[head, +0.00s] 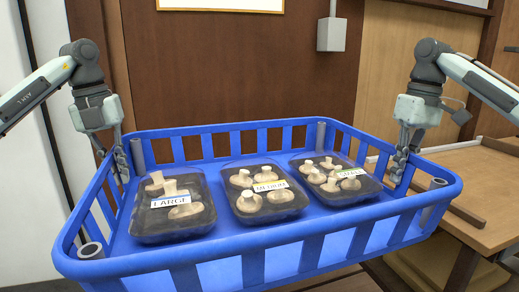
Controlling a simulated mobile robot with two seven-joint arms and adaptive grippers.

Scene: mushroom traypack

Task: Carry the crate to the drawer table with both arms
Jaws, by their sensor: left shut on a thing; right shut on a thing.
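A blue slatted crate (300,247) fills the middle of the head view, held up between my two arms. It holds three black trays of mushrooms: one labelled LARGE (150,226) at the left, one labelled MEDIUM (245,213) in the middle, and one (375,186) at the right whose label is hard to read. My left gripper (121,168) is shut on the crate's left side wall. My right gripper (400,166) is shut on its right side wall. The drawer table cannot be told for certain.
A wooden table (490,200) stands at the right, beyond the crate's right end, partly hidden by it. A brown panelled wall (235,70) with a grey box (331,34) is behind the crate. Floor shows at the lower left.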

